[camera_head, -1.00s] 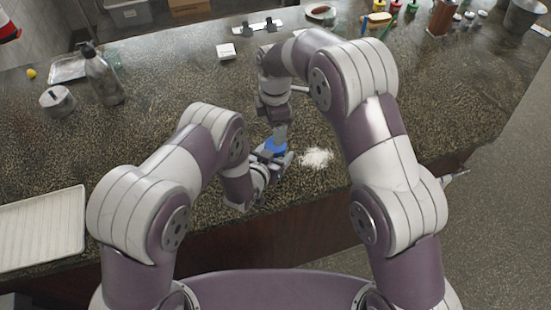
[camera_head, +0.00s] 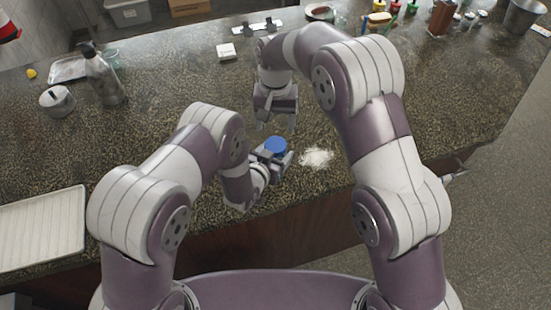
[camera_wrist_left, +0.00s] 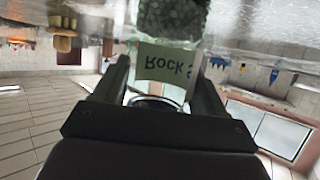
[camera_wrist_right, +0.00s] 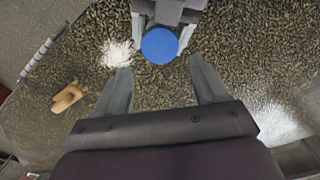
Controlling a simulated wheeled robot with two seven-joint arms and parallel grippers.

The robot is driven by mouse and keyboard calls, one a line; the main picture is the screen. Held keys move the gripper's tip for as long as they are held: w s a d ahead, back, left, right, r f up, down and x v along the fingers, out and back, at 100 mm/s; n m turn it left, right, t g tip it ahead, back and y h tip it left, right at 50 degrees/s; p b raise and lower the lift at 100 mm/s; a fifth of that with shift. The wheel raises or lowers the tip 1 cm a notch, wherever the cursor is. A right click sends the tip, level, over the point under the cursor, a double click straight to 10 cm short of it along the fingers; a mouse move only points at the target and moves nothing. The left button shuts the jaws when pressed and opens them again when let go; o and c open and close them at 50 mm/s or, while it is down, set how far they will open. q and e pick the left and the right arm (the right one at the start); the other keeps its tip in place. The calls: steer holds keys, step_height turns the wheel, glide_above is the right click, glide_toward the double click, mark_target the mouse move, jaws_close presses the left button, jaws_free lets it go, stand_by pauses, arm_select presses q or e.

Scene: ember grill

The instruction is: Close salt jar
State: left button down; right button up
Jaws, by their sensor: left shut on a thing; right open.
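The salt jar shows its blue lid (camera_head: 276,146) in the head view, between the fingers of my left gripper (camera_head: 272,158). In the left wrist view the clear jar (camera_wrist_left: 168,66) bears an upside-down label reading "Rock" and stands between both fingers, which are shut on it. The blue lid (camera_wrist_right: 160,45) sits on top of the jar in the right wrist view; whether it is fully tight I cannot tell. My right gripper (camera_wrist_right: 158,80) is open and empty, apart from the lid. In the head view it hangs above and behind the jar (camera_head: 275,128).
A pile of white salt (camera_head: 316,157) lies on the counter right of the jar. A wooden piece (camera_wrist_right: 67,98) shows in the right wrist view. The counter between is clear.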

mark_target(276, 144)
step_height(276, 144, down, 8)
steer(key=shift+f, duration=0.1)
stand_by(0.4)
steer(key=c, duration=0.9)
steer(key=m, duration=0.5)
steer(key=o, duration=1.2)
steer(key=shift+c, duration=0.2)
